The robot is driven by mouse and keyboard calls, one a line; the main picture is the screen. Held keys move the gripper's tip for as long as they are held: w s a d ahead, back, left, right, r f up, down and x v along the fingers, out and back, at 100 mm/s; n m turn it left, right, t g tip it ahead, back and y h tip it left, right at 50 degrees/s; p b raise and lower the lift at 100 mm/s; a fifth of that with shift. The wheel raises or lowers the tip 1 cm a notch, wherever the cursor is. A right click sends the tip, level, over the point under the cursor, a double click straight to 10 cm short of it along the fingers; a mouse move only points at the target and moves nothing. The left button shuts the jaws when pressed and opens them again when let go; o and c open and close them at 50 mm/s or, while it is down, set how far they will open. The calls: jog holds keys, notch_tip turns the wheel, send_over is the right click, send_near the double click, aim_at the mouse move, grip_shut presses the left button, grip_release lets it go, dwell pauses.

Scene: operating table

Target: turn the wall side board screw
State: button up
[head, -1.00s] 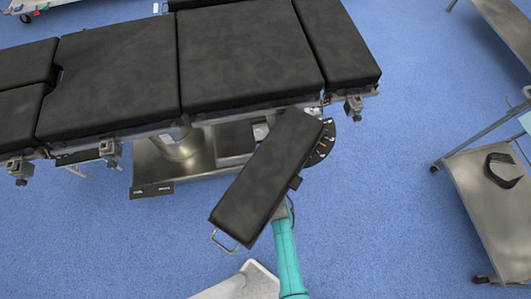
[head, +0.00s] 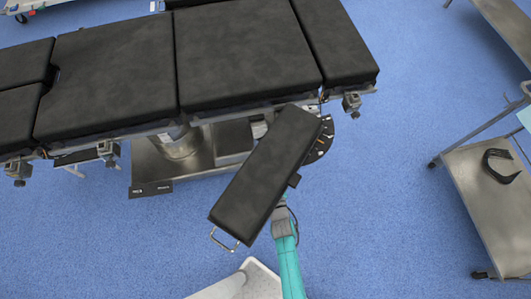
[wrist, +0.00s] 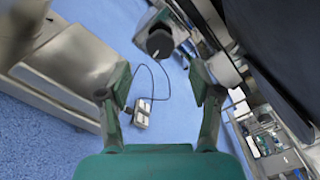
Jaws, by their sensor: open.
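The padded black side board (head: 262,172) sticks out at an angle from the near edge of the operating table. A small dark knob (head: 295,181), likely its screw, sits on the board's right edge. In the wrist view a round dark knob (wrist: 159,43) with a pale pin lies ahead of the fingers, slightly above the middle. My gripper (wrist: 160,80) is open and empty, its two green fingers apart, with the knob beyond the tips and not touched. In the head view the fingers cannot be made out beside the board; the wrist end of my arm shows there.
The operating table (head: 248,55) with black pads fills the upper left, with metal rail clamps (head: 352,103) along its edge. A metal trolley (head: 487,215) stands at the right. Blue floor (head: 390,200) between them is clear. A metal loop (head: 224,238) hangs at the board's near end.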

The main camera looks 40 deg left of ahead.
jog(key=v, duration=0.5)
jog(key=shift+s+d, duration=0.25)
jog(key=shift+s, duration=0.05)
jog(key=shift+d, duration=0.1)
